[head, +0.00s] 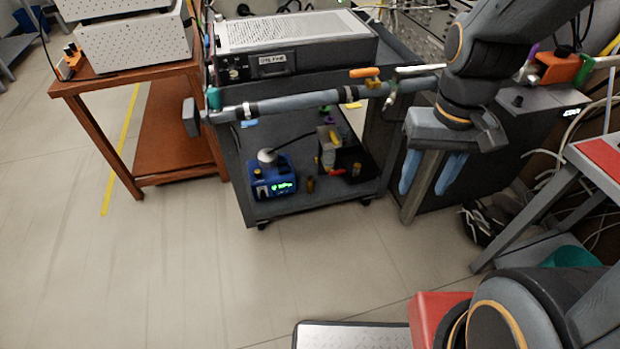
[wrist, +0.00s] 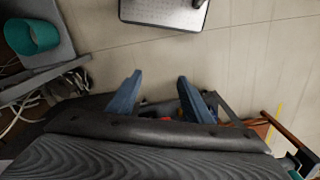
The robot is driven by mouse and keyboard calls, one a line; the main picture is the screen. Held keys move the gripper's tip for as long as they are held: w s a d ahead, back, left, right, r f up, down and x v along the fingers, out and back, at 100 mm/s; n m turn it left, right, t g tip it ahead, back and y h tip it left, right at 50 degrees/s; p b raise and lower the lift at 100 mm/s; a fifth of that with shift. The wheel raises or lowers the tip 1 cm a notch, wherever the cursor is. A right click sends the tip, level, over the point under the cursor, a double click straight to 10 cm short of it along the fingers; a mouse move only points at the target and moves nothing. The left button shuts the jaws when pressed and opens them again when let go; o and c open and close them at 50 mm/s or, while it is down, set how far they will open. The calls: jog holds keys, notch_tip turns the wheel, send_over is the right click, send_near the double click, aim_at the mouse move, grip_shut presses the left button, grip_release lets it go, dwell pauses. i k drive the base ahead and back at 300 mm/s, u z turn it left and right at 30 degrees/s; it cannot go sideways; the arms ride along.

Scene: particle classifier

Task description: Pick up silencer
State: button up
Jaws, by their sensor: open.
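No part is labelled as the silencer, so I cannot tell for sure which thing it is. A long grey tube (head: 300,102) with dark and white bands lies level across the front of the cart's top in the head view. My gripper (head: 428,190) hangs with its blue fingers pointing down, to the right of the tube's right end and in front of the cart. It is open, with nothing between the fingers. In the wrist view my gripper (wrist: 160,76) also shows open and empty, with floor beyond its tips.
The dark cart (head: 232,185) carries a grey instrument (head: 300,45) on top and a blue device (head: 272,184) on its lower shelf. A wooden table (head: 125,80) stands left. A teal bin (head: 570,257) and grey table (head: 560,180) are at right. Floor at front left is clear.

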aim_at(309, 181)
jog(key=k, duration=0.5)
jog(key=u, duration=1.85)
jog(key=i, duration=0.95)
jog(key=z, duration=1.85)
